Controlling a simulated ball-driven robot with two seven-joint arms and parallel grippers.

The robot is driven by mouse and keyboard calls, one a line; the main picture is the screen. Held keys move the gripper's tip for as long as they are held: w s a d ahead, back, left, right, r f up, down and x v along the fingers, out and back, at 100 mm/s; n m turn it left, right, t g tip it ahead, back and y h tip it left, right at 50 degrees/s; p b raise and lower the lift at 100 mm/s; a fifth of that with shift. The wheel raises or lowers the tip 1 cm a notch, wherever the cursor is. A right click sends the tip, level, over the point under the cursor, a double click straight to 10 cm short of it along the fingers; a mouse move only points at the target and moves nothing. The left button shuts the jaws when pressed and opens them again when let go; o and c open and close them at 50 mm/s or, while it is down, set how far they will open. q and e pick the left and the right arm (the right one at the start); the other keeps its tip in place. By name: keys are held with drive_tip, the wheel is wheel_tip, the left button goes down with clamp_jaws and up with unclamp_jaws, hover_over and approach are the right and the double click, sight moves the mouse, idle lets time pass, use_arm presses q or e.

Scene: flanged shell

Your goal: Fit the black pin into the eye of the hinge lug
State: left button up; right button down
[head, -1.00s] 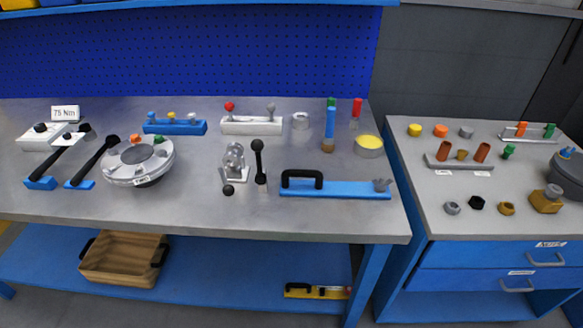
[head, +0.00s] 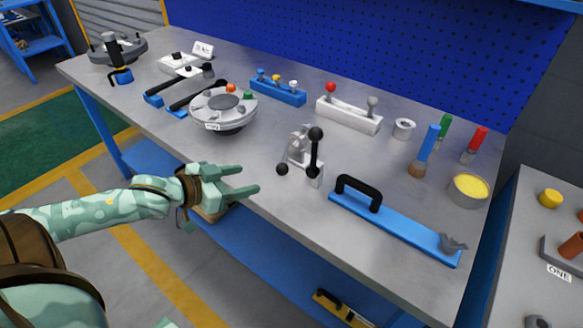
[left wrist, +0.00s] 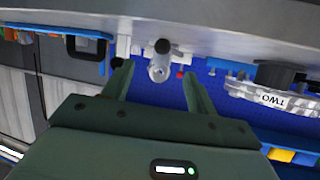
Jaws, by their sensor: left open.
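The hinge lug (head: 298,150) is a grey metal fitting with a round eye, standing near the front edge of the bench. The black pin (head: 314,152) has a ball head and stands upright at a small light block just right of the lug. A second black ball (head: 282,169) sits low at the lug's front left. My left gripper (head: 250,179) is open and empty, at the bench's front edge, left of the lug and apart from it. In the left wrist view, upside down, the lug (left wrist: 159,68) shows between the open fingers. My right gripper is not in view.
A blue bar with a black handle (head: 358,190) lies right of the pin. A round flanged shell (head: 222,106) stands to the left. A white block with red and grey knobs (head: 348,115) is behind. Bare bench top lies between shell and lug.

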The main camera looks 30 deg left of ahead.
use_arm(q)
drive_tip(key=b, duration=0.3)
approach(278, 168)
drive_tip(key=w+f, duration=0.1)
drive_tip(key=w+d, duration=0.1)
drive_tip(key=w+f, duration=0.1)
drive_tip(key=shift+d+f, duration=0.25)
drive_tip(key=shift+f, duration=0.05)
drive_tip(key=shift+w+d, duration=0.1)
drive_tip(key=shift+w, duration=0.3)
drive_tip(key=b+x, duration=0.2)
drive_tip(key=b, duration=0.1)
drive_tip(key=shift+w+f+b, duration=0.2)
drive_tip(key=shift+w+b, duration=0.15)
drive_tip(key=shift+w, duration=0.1)
drive_tip(key=shift+w+d+f+b, duration=0.1)
drive_tip(key=shift+w+f+b, duration=0.15)
drive_tip(key=shift+w+b, duration=0.65)
drive_tip(key=shift+w, duration=0.25)
drive_tip(key=shift+r, duration=0.25)
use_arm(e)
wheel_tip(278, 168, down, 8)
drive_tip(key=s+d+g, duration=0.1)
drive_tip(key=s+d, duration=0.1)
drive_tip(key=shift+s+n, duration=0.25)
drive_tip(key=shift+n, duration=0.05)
use_arm(q)
drive_tip(key=shift+c, duration=0.4)
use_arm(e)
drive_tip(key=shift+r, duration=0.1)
